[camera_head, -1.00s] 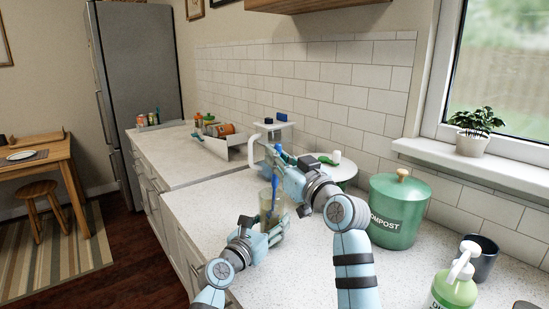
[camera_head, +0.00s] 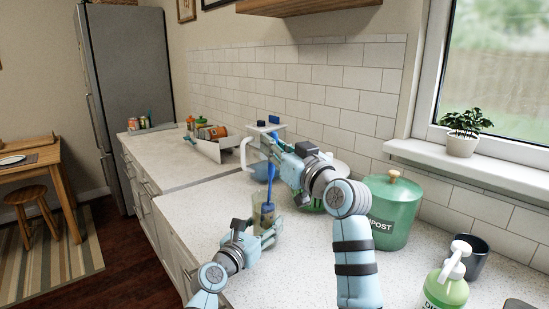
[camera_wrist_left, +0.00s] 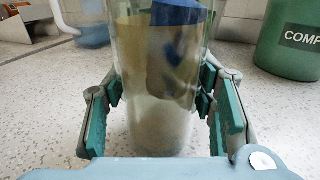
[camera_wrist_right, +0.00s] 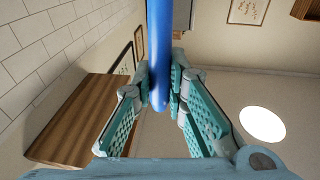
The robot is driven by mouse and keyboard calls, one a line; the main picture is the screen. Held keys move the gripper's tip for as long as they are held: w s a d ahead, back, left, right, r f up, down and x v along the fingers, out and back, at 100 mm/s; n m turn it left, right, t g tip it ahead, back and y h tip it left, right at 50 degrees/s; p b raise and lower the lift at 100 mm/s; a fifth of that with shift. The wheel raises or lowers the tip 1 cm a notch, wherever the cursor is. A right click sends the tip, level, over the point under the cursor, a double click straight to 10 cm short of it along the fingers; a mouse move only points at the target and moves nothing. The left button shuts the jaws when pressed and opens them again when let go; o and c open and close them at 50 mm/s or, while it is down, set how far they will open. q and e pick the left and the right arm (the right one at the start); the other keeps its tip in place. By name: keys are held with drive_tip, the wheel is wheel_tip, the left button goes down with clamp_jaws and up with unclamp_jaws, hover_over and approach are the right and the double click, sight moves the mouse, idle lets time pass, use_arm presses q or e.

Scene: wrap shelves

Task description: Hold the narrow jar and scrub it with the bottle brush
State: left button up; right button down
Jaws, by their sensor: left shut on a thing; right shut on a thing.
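The narrow jar (camera_head: 257,221) is clear glass and stands upright on the counter; it fills the middle of the left wrist view (camera_wrist_left: 150,125). My left gripper (camera_head: 268,232) is shut around its sides. The bottle brush has a blue handle (camera_wrist_right: 159,45), and its blue head (camera_wrist_left: 182,14) shows inside the upper part of the jar. My right gripper (camera_head: 274,152) is shut on the handle above the jar. The brush stands roughly upright, and its lower end is blurred by the glass.
A green compost canister (camera_head: 394,208) stands right of my right arm. A soap bottle (camera_head: 447,288) and dark cup (camera_head: 474,257) are at the front right. A white rack (camera_head: 262,137) and a tray of items (camera_head: 219,149) are behind. The counter left of the jar is clear.

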sight(274, 167)
wheel_tip(274, 167, up, 2)
drive_tip(key=shift+r, duration=0.2)
drive_tip(key=shift+f, duration=3)
drive_tip(key=shift+a, duration=0.1)
drive_tip(key=shift+w+a, duration=0.25)
drive_tip(key=shift+a, duration=0.15)
drive_tip(key=shift+w, duration=0.1)
